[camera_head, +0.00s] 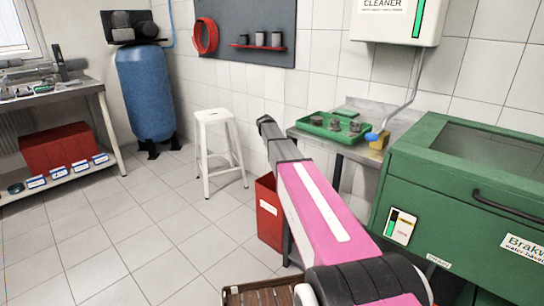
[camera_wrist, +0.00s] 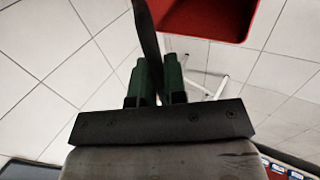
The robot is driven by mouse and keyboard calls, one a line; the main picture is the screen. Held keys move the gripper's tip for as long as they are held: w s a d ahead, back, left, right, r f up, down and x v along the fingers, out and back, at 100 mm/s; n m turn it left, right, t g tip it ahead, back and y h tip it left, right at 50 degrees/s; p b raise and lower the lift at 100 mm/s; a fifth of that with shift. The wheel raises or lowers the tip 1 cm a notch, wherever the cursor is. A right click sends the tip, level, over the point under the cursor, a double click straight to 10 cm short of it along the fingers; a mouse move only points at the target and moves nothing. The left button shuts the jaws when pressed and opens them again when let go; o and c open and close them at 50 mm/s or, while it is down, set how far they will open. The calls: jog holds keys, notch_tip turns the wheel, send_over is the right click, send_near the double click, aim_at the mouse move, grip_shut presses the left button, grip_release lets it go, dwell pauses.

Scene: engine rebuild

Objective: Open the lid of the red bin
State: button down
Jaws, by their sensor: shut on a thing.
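The red bin (camera_head: 268,210) stands on the floor below the bench, partly hidden by my pink arm. In the wrist view the red bin (camera_wrist: 245,24) is at the upper right, and its red inside shows past the rim. My gripper (camera_wrist: 160,65) has its green fingers closed on a thin dark panel (camera_wrist: 147,30), seen almost edge-on. It looks like the bin's lid, raised at the left side of the opening. Its joint to the bin is out of frame.
A green parts washer (camera_head: 455,190) stands right, next to a metal bench with a green tray (camera_head: 312,127). A white stool (camera_head: 215,117) stands behind the bin. A brown crate (camera_head: 262,291) is on the floor in front. The tiled floor at left is clear.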

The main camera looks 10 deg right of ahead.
jog(key=shift+w+d+r, duration=0.8)
jog(key=shift+d+r, duration=0.15)
jog(key=shift+d, duration=0.15)
jog(key=c, duration=1.2)
grip_release()
jog(key=v, duration=1)
jog(key=shift+a+r, duration=0.2)
jog(key=shift+r, duration=0.1)
jog(key=shift+s+a, duration=0.1)
jog(key=shift+s, duration=0.05)
